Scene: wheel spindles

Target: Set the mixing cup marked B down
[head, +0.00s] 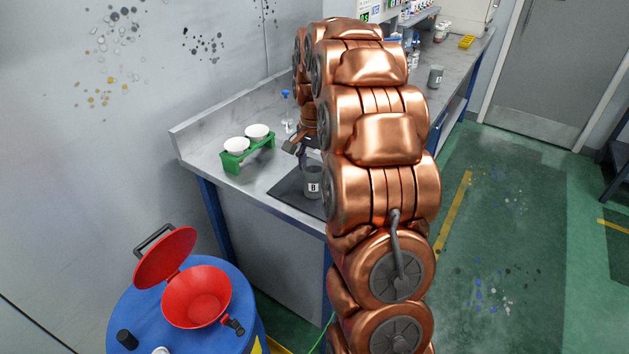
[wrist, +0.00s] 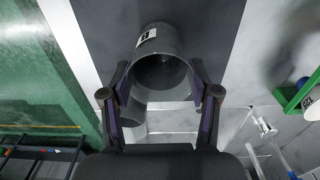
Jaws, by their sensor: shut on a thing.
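The grey mixing cup marked B (head: 313,183) is upright over the dark mat (head: 287,189) on the bench; its label faces the head camera. In the wrist view the cup (wrist: 168,48) sits between the two fingers of my gripper (wrist: 160,93), its label on the upper left of its wall. My gripper is shut on the cup near its rim. In the head view my gripper (head: 309,158) is partly hidden by my arm. Whether the cup's base touches the mat, I cannot tell.
A green rack (head: 236,161) with white bowls stands left of the mat. A small blue-topped stand (head: 286,97) is behind. Another grey cup (head: 435,76) stands far along the bench. A blue drum (head: 243,292) with a red funnel is at the front left.

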